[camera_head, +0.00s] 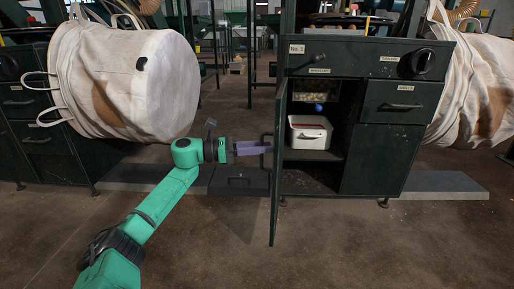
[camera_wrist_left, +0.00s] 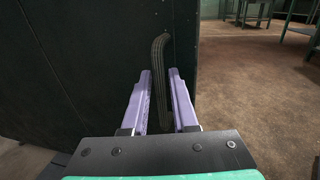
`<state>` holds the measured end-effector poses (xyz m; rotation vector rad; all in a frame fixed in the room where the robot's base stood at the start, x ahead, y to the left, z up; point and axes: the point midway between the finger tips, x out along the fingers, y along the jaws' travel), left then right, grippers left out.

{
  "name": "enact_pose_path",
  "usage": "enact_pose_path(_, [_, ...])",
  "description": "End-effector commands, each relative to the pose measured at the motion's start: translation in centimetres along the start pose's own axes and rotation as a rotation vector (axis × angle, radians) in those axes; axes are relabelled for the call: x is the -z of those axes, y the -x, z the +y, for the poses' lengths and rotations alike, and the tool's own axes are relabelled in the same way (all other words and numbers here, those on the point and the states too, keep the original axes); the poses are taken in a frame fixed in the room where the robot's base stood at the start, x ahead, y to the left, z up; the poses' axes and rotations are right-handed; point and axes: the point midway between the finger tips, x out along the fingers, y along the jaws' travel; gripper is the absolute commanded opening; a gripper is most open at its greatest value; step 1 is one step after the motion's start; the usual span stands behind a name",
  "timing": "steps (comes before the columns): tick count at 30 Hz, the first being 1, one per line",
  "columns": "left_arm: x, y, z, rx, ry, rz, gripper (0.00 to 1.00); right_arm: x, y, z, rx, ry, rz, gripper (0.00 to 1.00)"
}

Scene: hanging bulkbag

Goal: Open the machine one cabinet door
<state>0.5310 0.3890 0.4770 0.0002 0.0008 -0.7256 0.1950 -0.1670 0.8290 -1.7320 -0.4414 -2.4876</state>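The dark cabinet door (camera_head: 276,180) of the machine labelled No.1 (camera_head: 297,49) stands swung out, and its edge faces the head camera. The compartment behind it is exposed. My left gripper (camera_head: 269,148) is at the door's outer face, left of it in the head view. In the left wrist view, the upright curved door handle (camera_wrist_left: 159,70) stands between the two purple fingers of this gripper (camera_wrist_left: 161,76). My right gripper is not in view.
A white box (camera_head: 309,134) sits inside the cabinet, with a small blue ball (camera_head: 318,107) above it. A large pale bulk bag (camera_head: 125,85) hangs at the left. A low dark block (camera_head: 238,181) lies on the floor left of the door. The floor in front is clear.

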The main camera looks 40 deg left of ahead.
Motion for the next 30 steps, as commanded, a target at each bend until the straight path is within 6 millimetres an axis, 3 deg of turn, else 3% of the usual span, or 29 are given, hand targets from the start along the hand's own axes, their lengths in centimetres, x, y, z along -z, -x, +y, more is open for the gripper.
enact_pose_path(4, [-0.1,1.1,0.0,-0.001,0.002,0.001,0.27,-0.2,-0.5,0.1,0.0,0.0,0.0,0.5])
enact_pose_path(8, [-0.3,3.5,0.1,-0.003,0.004,0.002,0.27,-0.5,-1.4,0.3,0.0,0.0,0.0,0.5])
enact_pose_path(19, [-0.3,13.0,0.1,-0.002,0.002,0.002,0.27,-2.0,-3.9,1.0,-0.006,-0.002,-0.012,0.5])
enact_pose_path(24, [-0.1,14.6,0.0,-0.001,0.0,0.0,0.27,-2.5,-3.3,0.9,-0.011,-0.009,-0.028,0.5])
enact_pose_path(30, [0.0,14.6,0.0,0.0,0.0,0.0,0.27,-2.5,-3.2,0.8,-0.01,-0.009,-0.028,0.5])
